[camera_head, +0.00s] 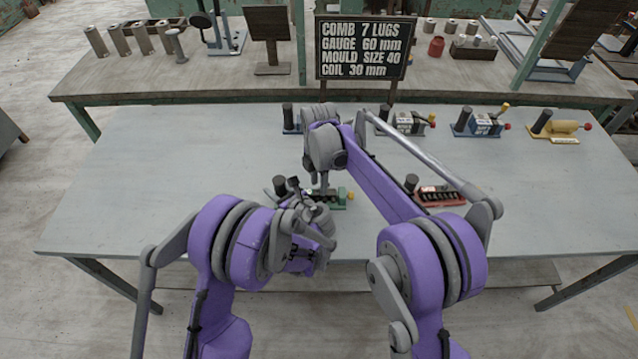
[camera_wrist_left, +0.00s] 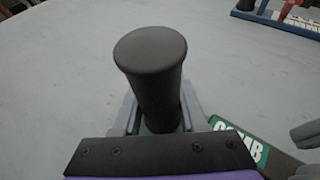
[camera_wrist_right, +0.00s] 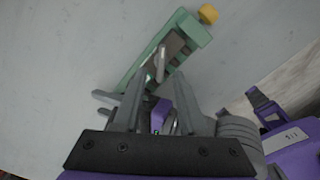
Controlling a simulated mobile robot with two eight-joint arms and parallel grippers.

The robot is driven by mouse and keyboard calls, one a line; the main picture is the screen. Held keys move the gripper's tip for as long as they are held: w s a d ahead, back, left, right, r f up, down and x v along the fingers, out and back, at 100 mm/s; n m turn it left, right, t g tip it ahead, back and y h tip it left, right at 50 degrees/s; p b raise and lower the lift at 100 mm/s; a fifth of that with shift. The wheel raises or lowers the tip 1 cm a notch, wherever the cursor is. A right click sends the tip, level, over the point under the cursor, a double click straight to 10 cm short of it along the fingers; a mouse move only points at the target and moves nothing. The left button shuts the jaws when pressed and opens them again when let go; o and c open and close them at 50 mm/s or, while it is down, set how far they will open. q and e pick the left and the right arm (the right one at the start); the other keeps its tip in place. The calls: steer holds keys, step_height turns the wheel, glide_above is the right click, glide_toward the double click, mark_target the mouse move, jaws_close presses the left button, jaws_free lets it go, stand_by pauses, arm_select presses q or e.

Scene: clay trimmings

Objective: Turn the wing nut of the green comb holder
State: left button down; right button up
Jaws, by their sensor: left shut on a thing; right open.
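The green comb holder (camera_head: 341,203) lies on the grey table, partly hidden by my arms in the head view. Its black upright handle (camera_wrist_left: 155,85) stands between the fingers of my left gripper (camera_head: 291,193), which is shut on it. A green "COMB" label (camera_wrist_left: 242,140) shows beside it in the left wrist view. My right gripper (camera_wrist_right: 157,90) is open over the holder. Beyond its fingertips the right wrist view shows the green body (camera_wrist_right: 196,36), a yellow end knob (camera_wrist_right: 208,14) and a grey upright piece (camera_wrist_right: 161,62), which may be the wing nut.
A red holder (camera_head: 441,196) stands to the right on the table (camera_head: 180,160). Blue-based holders (camera_head: 478,123) and a yellow one (camera_head: 560,126) stand along the back. A sign board (camera_head: 365,48) stands behind. The table's left part is clear.

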steer(key=shift+f, duration=0.4)
jaws_close()
